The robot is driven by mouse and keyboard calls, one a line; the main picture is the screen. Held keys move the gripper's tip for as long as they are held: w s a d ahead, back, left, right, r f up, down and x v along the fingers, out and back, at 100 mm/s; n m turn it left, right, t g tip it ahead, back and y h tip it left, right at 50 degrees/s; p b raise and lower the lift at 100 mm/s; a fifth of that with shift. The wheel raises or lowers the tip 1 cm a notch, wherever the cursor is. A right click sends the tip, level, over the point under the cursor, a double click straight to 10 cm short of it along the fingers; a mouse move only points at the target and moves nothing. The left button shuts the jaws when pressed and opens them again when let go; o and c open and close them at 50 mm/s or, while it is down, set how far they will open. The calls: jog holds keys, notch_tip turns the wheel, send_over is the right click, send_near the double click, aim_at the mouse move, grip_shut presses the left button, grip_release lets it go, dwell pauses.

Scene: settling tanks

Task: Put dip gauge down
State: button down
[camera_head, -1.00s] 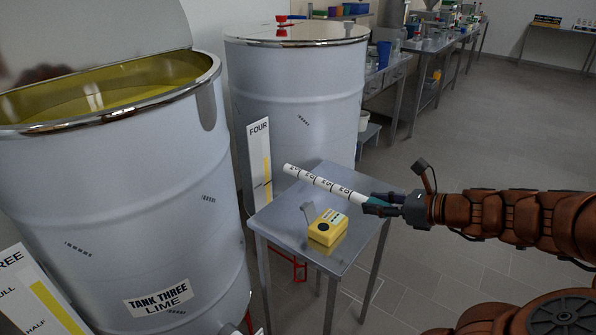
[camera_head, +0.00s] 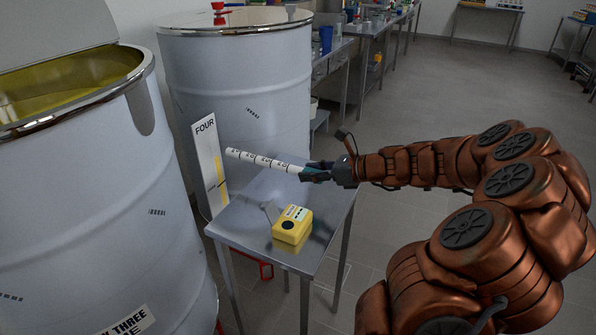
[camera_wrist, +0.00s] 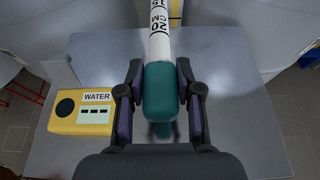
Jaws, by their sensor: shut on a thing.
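The dip gauge (camera_head: 262,160) is a white rod with black markings and a teal grip. My gripper (camera_head: 318,172) is shut on the teal grip and holds the rod roughly level above the small steel table (camera_head: 264,190). The rod points left, toward the board marked FOUR. In the wrist view the teal grip (camera_wrist: 160,92) sits between the two fingers (camera_wrist: 161,105), and the white rod extends away over the tabletop. A faint shape, perhaps a reflection, shows below the grip.
A yellow box (camera_head: 292,226) labelled WATER stands on the table's near part. Tank three (camera_head: 95,190) with its lid raised is at left, and the closed tank four (camera_head: 245,85) stands behind the table. The tabletop beside the box is bare.

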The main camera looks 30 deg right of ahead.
jog(key=w, duration=0.3)
jog(key=w+d, duration=0.1)
jog(key=w, duration=0.2)
jog(key=w+d, duration=0.1)
jog(key=w, duration=0.2)
jog(key=shift+w+d, duration=0.2)
jog(key=shift+w, duration=0.2)
jog(key=shift+w+d+f, duration=0.1)
jog(key=shift+f, duration=1.7)
jog(key=shift+w+f, duration=0.1)
jog(key=shift+f, duration=1.75)
jog(key=c, duration=0.8)
grip_release()
jog(key=shift+o, duration=0.2)
jog(key=shift+s+d+r, duration=0.15)
jog(key=shift+r, duration=0.1)
jog(key=v, duration=1.1)
jog(key=shift+s+d, duration=0.1)
jog(key=shift+s, duration=0.2)
